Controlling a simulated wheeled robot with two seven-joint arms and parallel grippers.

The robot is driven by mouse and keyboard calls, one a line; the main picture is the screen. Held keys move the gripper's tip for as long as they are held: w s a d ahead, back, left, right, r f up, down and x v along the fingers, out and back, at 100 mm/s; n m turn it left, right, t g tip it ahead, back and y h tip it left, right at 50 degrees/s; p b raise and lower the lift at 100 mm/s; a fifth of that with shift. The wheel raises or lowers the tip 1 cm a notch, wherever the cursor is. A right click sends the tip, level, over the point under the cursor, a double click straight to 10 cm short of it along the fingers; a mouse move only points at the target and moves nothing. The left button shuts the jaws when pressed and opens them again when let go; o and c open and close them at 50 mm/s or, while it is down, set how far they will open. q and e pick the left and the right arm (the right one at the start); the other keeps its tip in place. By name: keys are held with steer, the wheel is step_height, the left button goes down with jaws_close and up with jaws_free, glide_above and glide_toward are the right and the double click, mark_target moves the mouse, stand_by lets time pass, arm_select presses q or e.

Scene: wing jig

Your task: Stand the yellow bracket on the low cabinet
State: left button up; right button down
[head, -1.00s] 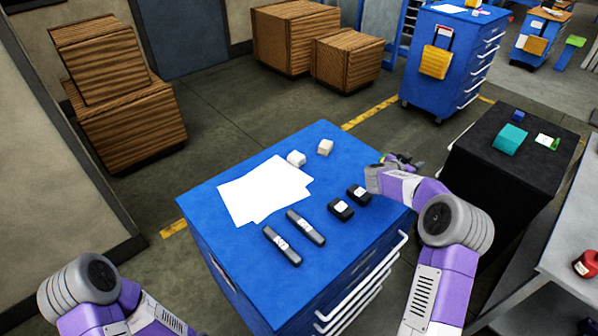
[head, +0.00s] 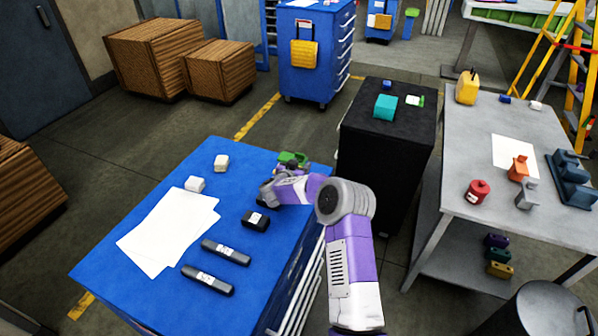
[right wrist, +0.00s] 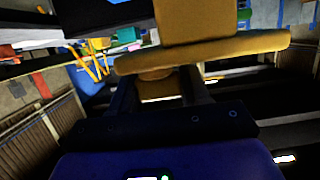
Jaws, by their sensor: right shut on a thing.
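The yellow bracket (right wrist: 215,45) fills the top middle of the right wrist view, with a wide flat plate and an upright block. My right gripper (right wrist: 160,88) is shut on it; the dark fingers meet it just under the plate. In the head view my right gripper (head: 290,168) is over the far right edge of the blue cabinet, and the bracket is not clearly made out there. The low cabinet appears to be the black one (head: 386,150), right of the gripper and apart from it. My left gripper is out of view.
On the black top are a teal block (head: 385,106), a small blue block and a green-white item. The blue cabinet (head: 150,290) holds papers, dark boxes and white blocks. A grey table (head: 455,190) stands close right. The black top's front half is clear.

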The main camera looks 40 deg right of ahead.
step_height(320, 180, down, 2)
steer(key=shift+f, duration=0.1)
steer(key=c, duration=0.5)
jaws_free()
steer(key=shift+r, duration=0.2)
steer(key=p+v, duration=0.1)
steer(key=v, duration=1.1)
